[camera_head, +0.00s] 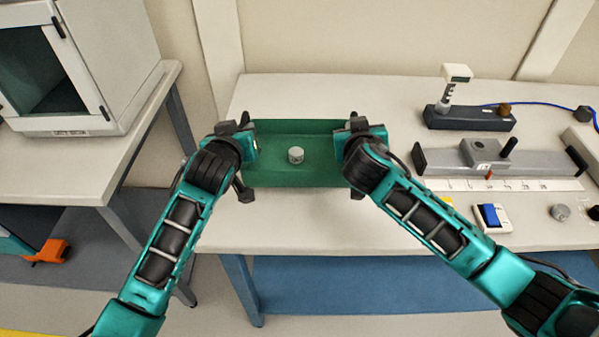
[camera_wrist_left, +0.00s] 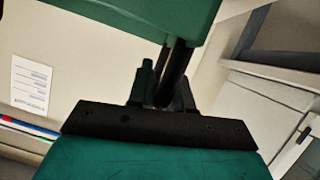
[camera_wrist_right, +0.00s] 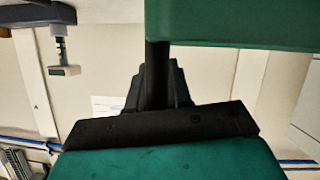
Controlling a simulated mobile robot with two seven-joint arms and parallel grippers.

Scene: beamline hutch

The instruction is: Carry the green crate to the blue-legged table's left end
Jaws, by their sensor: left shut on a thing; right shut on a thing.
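The green crate (camera_head: 300,178) is at the left end of the blue-legged table (camera_head: 290,222), with a small grey cylinder (camera_head: 296,155) inside it. My left gripper (camera_head: 247,158) is shut on the crate's left side. My right gripper (camera_head: 347,158) is shut on its right side. In the left wrist view the crate's green wall (camera_wrist_left: 150,18) fills the top. In the right wrist view its wall (camera_wrist_right: 235,22) also shows at the top. I cannot tell whether the crate's bottom touches the table top.
Right of the crate are a grey rail device (camera_head: 455,160), a dark block with a white-headed instrument (camera_head: 468,118), a ruler strip (camera_head: 530,185) and a blue-switched box (camera_head: 491,217). A separate table (camera_head: 75,172) with a white cabinet (camera_head: 75,75) stands left, across a gap.

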